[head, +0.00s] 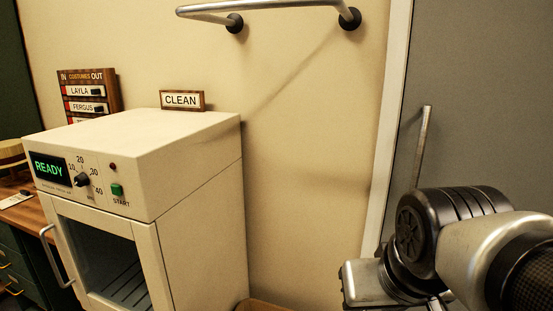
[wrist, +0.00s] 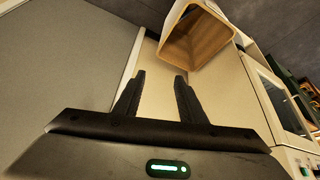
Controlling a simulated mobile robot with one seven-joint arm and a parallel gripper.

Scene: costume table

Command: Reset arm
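My gripper (wrist: 160,76) shows in the wrist view with its two dark fingers apart and nothing between them. The wall shows behind the gap. In the head view my arm is folded at the lower right, in front of a grey door (head: 465,100). The gripper's fingers cannot be made out in that view.
A cream cabinet machine (head: 200,170) with a green READY display (head: 49,168) stands at left, its glass door apparently closed. A CLEAN sign (head: 181,100) and a costumes board (head: 88,92) are by its top. A metal rail (head: 290,10) is above. A wood-lined bin (wrist: 197,42) shows in the wrist view.

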